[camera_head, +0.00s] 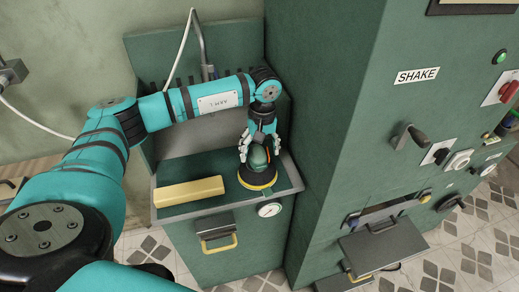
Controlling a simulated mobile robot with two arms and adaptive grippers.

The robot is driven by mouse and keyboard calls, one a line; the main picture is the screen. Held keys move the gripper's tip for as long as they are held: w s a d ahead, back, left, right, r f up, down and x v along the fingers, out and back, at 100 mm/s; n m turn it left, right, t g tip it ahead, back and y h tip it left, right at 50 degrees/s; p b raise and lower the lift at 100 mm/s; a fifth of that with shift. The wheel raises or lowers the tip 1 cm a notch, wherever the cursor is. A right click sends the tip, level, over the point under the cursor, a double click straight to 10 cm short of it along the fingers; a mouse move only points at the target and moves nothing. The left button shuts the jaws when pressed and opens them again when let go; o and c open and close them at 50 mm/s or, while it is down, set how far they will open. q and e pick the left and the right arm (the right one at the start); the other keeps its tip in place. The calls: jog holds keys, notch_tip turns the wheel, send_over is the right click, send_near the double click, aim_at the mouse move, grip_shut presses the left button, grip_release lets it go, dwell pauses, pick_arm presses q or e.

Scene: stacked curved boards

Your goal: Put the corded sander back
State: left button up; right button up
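The corded sander (258,172), dark green and black with a yellow ring at its base, stands on the green worktop of a small cabinet. My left gripper (257,148) reaches down from above to the top of the sander, with its fingers around or against the upper body. The fingertips are small and partly merged with the sander, so I cannot tell how firmly they close. A white cord (180,48) hangs from a metal pipe behind the worktop. My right gripper is not in view.
A yellow block (189,191) lies on the worktop (215,163) left of the sander. A tall green machine (335,120) with a SHAKE label (417,76) rises close on the right. A gauge (269,209) and yellow-handled drawer (218,243) are on the cabinet front.

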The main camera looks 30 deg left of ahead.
pick_arm(q)
jog(key=shift+s+f, duration=0.1)
jog(key=shift+f, duration=0.1)
jog(key=r, duration=1.2)
jog(key=shift+w+d+r, duration=0.15)
jog(key=shift+w+d, duration=0.05)
jog(key=shift+d, duration=0.05)
